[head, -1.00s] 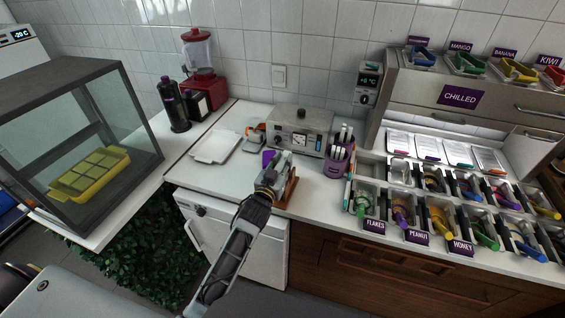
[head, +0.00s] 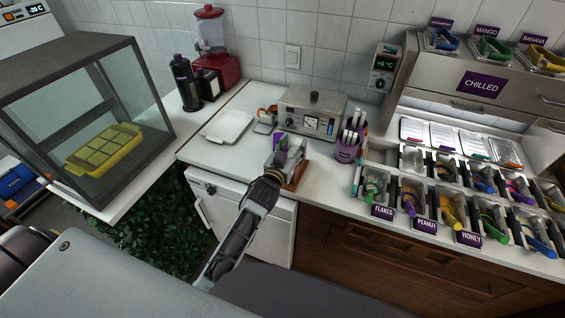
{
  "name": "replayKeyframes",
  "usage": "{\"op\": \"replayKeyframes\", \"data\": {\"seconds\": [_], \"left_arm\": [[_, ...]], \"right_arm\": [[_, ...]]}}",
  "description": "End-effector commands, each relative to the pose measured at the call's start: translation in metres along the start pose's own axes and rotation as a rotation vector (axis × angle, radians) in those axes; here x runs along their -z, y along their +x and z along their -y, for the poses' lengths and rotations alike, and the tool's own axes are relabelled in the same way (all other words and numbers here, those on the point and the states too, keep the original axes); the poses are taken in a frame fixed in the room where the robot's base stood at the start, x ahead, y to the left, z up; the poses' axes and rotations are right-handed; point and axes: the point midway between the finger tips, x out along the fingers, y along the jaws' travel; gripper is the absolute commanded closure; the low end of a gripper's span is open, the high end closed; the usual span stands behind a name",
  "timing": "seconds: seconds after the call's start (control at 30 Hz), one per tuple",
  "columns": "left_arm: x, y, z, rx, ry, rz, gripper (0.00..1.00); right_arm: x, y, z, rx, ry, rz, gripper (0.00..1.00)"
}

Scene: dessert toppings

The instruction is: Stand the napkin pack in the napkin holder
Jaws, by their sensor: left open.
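A small purple item, seemingly the napkin pack (head: 281,145), shows at the fingertips of my left gripper (head: 283,156), on the white counter. The gripper partly hides it, and I cannot tell whether they touch. My left gripper is open. A brown wooden stand, seemingly the napkin holder (head: 299,176), is on the counter just right of the gripper. The gripper covers its left side, so its slot is hidden. My right gripper is not in view.
A white tray (head: 228,125) lies behind to the left. A metal appliance (head: 312,112) stands behind the gripper, and a purple cup (head: 345,153) of white sticks to the right. Topping bins (head: 412,195) fill the right. The counter's front left is clear.

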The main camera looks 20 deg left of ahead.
Motion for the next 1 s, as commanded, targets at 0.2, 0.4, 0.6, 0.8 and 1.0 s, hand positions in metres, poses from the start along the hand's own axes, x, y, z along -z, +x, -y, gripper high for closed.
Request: {"op": "replayKeyframes", "data": {"seconds": [0.2, 0.4, 0.6, 0.8, 1.0], "left_arm": [[-0.001, -0.015, 0.0, 0.0, -0.001, 0.001, 0.49], [0.0, -0.031, 0.0, 0.0, -0.001, 0.0, 0.49], [-0.001, -0.047, 0.0, 0.0, -0.001, 0.001, 0.49], [-0.001, -0.063, 0.0, 0.0, -0.001, 0.001, 0.49], [-0.001, -0.078, 0.0, 0.0, -0.002, 0.001, 0.49]], "right_arm": [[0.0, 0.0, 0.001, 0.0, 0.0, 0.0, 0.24], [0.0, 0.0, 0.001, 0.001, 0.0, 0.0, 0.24], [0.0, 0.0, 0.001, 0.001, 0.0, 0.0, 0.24], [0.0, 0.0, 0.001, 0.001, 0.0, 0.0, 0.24], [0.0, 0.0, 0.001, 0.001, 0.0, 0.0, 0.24]]}}
